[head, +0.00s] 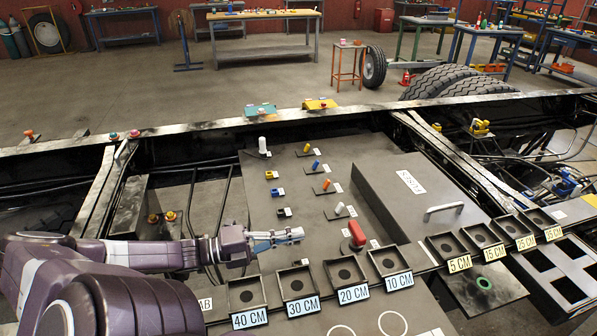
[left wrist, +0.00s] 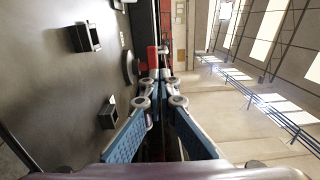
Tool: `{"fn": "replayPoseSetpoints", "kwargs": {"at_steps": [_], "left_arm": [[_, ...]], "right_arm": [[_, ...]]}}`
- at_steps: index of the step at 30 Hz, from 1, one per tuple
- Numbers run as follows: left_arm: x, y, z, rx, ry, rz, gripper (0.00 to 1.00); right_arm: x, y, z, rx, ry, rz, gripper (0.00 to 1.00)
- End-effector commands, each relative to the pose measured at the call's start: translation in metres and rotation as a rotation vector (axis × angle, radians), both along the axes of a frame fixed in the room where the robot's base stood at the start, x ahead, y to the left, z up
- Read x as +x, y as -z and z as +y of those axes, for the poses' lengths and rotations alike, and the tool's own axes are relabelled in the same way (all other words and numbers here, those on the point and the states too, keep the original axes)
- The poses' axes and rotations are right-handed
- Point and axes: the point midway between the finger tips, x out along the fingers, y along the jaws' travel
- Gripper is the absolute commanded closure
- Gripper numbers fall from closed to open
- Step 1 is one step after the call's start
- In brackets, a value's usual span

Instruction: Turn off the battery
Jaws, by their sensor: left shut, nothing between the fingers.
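A red switch handle (head: 356,234) stands up from the dark panel, in front of the small coloured levers. My left gripper (head: 298,234) is shut and empty, to the left of the red handle, with its fingertips pointing toward it. A gap shows between them in the head view. In the left wrist view the closed fingertips (left wrist: 161,79) are just below a red upright piece (left wrist: 152,57), which looks like the same handle. Whether they touch it cannot be told there. My right gripper is not in view.
A fuse box lid with a handle (head: 443,209) lies right of the red handle. Labelled square trays (head: 247,297) line the panel's front edge. Several coloured levers (head: 327,187) stand behind the handle. A chassis rail (head: 221,127) runs across the back.

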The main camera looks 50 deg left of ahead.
Motion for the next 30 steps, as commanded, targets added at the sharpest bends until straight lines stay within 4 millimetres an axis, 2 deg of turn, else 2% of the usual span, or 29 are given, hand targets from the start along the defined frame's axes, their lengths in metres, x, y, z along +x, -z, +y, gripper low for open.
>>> {"fn": "replayPoseSetpoints", "kwargs": {"at_steps": [4, 16, 20, 30], "left_arm": [[-0.012, 0.01, -0.003, -0.012, 0.014, 0.014, 1.0], [-0.009, 0.01, -0.005, -0.012, 0.015, 0.014, 1.0], [0.002, 0.009, -0.01, -0.012, 0.016, 0.012, 1.0], [0.05, 0.009, -0.035, -0.012, 0.015, 0.009, 1.0]], "right_arm": [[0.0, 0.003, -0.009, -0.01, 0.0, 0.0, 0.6], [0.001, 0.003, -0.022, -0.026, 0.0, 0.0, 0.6], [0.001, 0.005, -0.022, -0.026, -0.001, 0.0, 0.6], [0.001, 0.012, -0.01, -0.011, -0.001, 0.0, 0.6]]}}
